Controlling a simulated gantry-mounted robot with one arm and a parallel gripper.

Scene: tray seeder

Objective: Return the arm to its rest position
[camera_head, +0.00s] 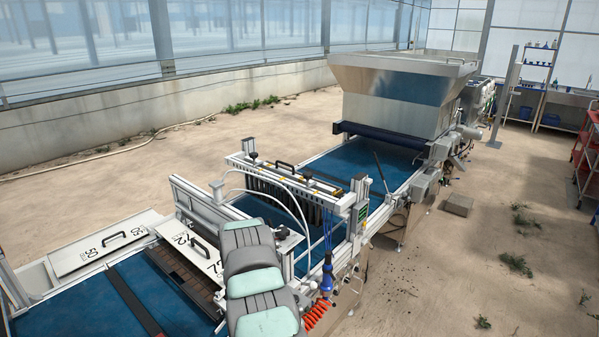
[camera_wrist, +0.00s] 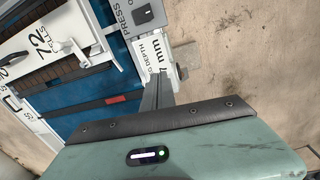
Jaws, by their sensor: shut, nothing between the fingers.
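My gripper (camera_wrist: 160,76) shows in the wrist view as narrow grey fingers close together, shut and empty. It is over the edge of the seeder line, near a white panel marked "mm" and "DEPTH" (camera_wrist: 152,56). My grey and teal arm rises from the bottom middle of the head view, in front of the seeder line. It hides part of the frame and the plate marked 72 (camera_head: 205,258). I cannot clearly make out the fingers in the head view.
A blue belt (camera_head: 75,307) runs along the line. A plate marked 50 (camera_head: 105,240) lies left of the 72 plate. A gantry with dark nozzles (camera_head: 290,187) and a metal hopper (camera_head: 395,95) stand beyond. Orange coiled hose (camera_head: 316,313) hangs right. Sandy floor (camera_head: 450,280) is open at right.

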